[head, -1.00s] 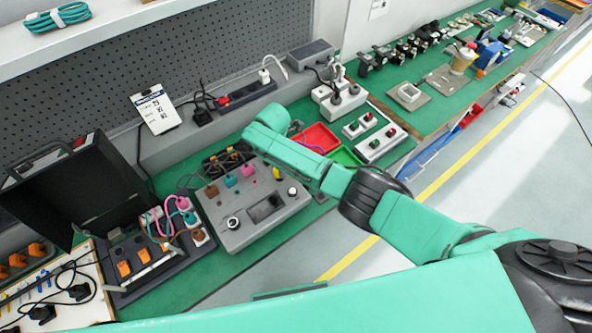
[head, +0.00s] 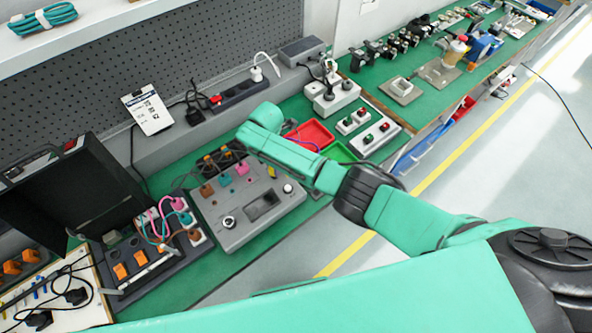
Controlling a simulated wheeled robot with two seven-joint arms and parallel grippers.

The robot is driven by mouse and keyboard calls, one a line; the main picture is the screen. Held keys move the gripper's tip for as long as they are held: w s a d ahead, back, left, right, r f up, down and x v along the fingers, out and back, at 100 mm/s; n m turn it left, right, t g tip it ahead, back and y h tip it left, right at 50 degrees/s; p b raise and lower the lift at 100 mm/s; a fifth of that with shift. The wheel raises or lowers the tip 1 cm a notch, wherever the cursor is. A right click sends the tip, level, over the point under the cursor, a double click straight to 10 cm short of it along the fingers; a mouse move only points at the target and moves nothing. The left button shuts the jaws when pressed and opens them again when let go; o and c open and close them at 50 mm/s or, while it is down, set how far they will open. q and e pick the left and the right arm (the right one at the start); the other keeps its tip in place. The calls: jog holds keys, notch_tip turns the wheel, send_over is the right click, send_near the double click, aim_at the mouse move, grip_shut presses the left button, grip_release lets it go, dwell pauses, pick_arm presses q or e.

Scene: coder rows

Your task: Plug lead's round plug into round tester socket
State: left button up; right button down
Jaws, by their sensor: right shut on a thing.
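The grey tester box (head: 250,208) lies on the green bench at left of centre. Brown, teal, pink and yellow pieces sit in a row along its top, with a dark display and round knobs nearer the front. My right arm reaches in from the right over the tester's back right corner. My right gripper (head: 241,147) is at its end, behind the tester's back edge, mostly hidden by the wrist. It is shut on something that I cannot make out. The round plug, its lead and the round socket cannot be told apart here. My left gripper is not in view.
An open black case (head: 150,255) with coloured leads stands left of the tester. A black power strip (head: 240,92) lies behind. The aisle floor is clear.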

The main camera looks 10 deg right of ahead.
jog(key=shift+f, duration=0.1)
dwell(0.3)
jog(key=shift+f, duration=0.2)
jog(key=shift+f+b, duration=0.25)
jog(key=shift+b, duration=0.15)
dwell(0.3)
jog(key=shift+c, duration=2.2)
grip_release()
